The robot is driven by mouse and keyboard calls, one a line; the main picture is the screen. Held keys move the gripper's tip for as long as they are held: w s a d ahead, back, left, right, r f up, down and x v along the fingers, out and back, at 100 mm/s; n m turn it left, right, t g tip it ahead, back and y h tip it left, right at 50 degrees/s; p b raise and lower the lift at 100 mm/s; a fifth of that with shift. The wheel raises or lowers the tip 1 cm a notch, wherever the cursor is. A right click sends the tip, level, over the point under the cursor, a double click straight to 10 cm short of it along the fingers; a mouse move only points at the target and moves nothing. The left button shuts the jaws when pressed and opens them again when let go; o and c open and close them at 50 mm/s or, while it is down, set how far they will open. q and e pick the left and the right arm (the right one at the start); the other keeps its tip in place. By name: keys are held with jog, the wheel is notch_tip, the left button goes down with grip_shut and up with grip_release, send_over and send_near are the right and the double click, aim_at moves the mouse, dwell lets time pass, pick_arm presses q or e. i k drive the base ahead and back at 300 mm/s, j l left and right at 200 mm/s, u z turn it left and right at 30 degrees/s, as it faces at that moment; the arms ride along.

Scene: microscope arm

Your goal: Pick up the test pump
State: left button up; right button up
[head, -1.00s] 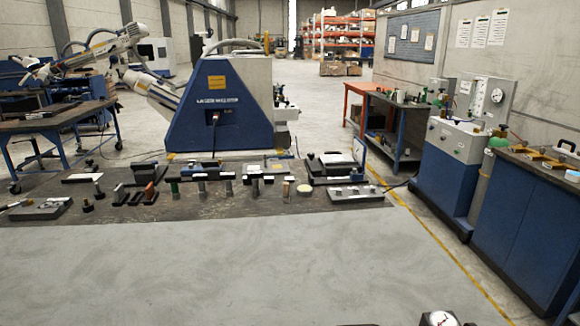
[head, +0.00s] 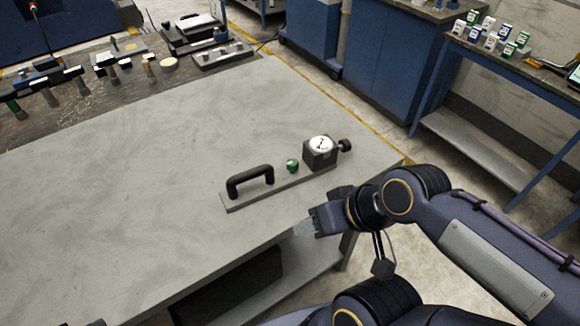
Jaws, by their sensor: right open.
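The test pump (head: 283,183) lies on the grey table near its right front edge in the head view. It has a flat grey base, a black arched handle (head: 250,180) on its left part, a green knob (head: 292,165) in the middle and a black block with a white dial gauge (head: 320,146) and a black side knob at its right end. My right gripper (head: 304,228) is at the table's front edge, in front of the pump and apart from it. It is open and empty, pointing left. My left gripper is not in view.
The grey table top (head: 130,190) is clear to the left of the pump. A dark mat (head: 85,110) with several tools and fixtures lies along the far side. A lower shelf (head: 290,275) shows under the front edge.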

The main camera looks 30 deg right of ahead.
aim_at(320, 153)
jog(key=l+u, duration=0.15)
jog(key=l, duration=0.6)
jog(key=l+u, duration=0.2)
jog(key=l, duration=0.55)
jog(key=l+u, duration=0.15)
jog(key=l, duration=0.6)
jog(key=k+l+u, duration=0.15)
jog(key=l, duration=0.55)
